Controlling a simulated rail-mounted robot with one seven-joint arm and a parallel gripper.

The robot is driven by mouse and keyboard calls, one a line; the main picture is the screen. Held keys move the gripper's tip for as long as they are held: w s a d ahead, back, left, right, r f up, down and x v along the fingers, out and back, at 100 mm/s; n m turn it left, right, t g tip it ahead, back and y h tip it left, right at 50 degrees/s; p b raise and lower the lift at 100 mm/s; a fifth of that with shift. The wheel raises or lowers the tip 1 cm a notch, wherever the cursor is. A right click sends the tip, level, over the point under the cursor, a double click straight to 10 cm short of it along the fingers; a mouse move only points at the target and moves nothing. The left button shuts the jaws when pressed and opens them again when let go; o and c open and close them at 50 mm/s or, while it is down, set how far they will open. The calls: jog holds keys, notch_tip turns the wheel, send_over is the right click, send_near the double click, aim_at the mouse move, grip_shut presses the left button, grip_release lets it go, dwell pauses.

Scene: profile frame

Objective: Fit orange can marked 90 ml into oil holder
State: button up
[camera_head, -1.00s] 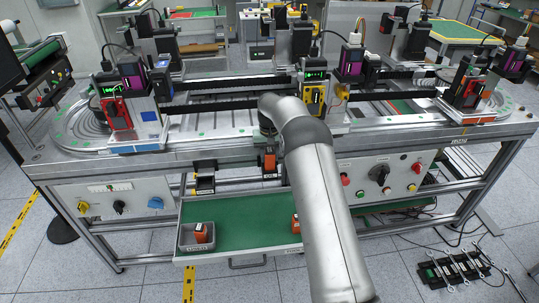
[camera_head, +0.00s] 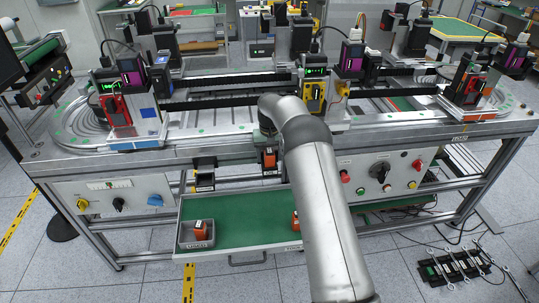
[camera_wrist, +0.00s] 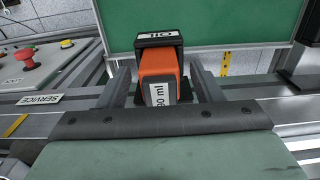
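An orange can (camera_wrist: 160,68) with a white label, partly cut off but ending in "0 ml", stands between the fingers of my gripper (camera_wrist: 160,82) in the wrist view. Gaps show between the fingers and the can's sides, so the gripper looks open around it. The black oil holder (camera_wrist: 158,38), marked OIL, is at the can's far end. The can appears to sit in the holder; its depth is hidden.
Below is an open drawer with a green mat (camera_head: 245,218). A grey bin (camera_head: 184,241) there holds an orange can (camera_head: 201,231); another orange can (camera_head: 295,222) is partly behind my arm. A control panel (camera_head: 380,174) with buttons is to the right. A black holder (camera_head: 204,181) is to the left.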

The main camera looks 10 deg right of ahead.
notch_tip(320, 180, up, 18)
jog(key=shift+f+b, duration=0.25)
jog(key=shift+b, duration=0.2)
dwell(0.4)
jog(key=s+r, duration=0.3)
jog(key=s, duration=0.6)
jog(key=s+r, duration=0.3)
jog(key=s, duration=0.7)
jog(key=s+f, duration=0.4)
jog(key=s, duration=1)
jog(key=s+f, duration=0.5)
jog(key=s, duration=0.9)
jog(key=shift+a+f+n+t, duration=0.15)
jog(key=shift+n+t, duration=0.15)
jog(key=shift+n, duration=0.1)
